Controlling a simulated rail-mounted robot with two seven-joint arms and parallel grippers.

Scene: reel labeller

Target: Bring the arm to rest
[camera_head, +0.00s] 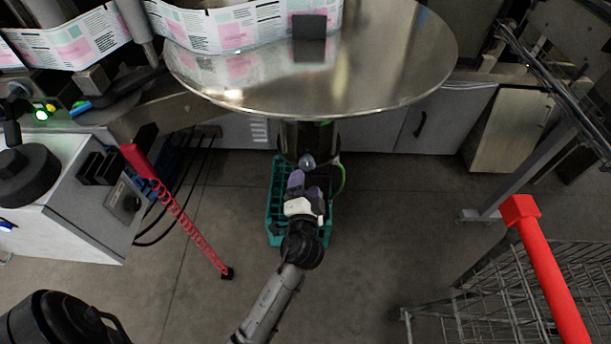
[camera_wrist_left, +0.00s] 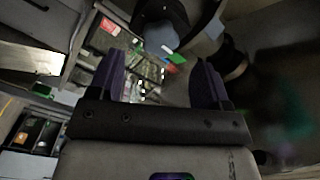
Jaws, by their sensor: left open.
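My left gripper (camera_head: 305,185) is under the front of the round steel plate (camera_head: 400,65) in the head view, with its arm coming up from the bottom. Its purple fingers point away from the camera. In the left wrist view the fingers (camera_wrist_left: 157,75) stand well apart, with nothing held between them. In the head view the gripper appears in front of a teal crate (camera_head: 274,205) on the floor and hides part of it. I cannot tell the height between them. My right gripper is not in view.
A printed label web (camera_head: 235,27) and a small dark block (camera_head: 309,27) are on the plate. A wire cart with a red handle (camera_head: 545,270) stands at right. Floor between is mostly clear.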

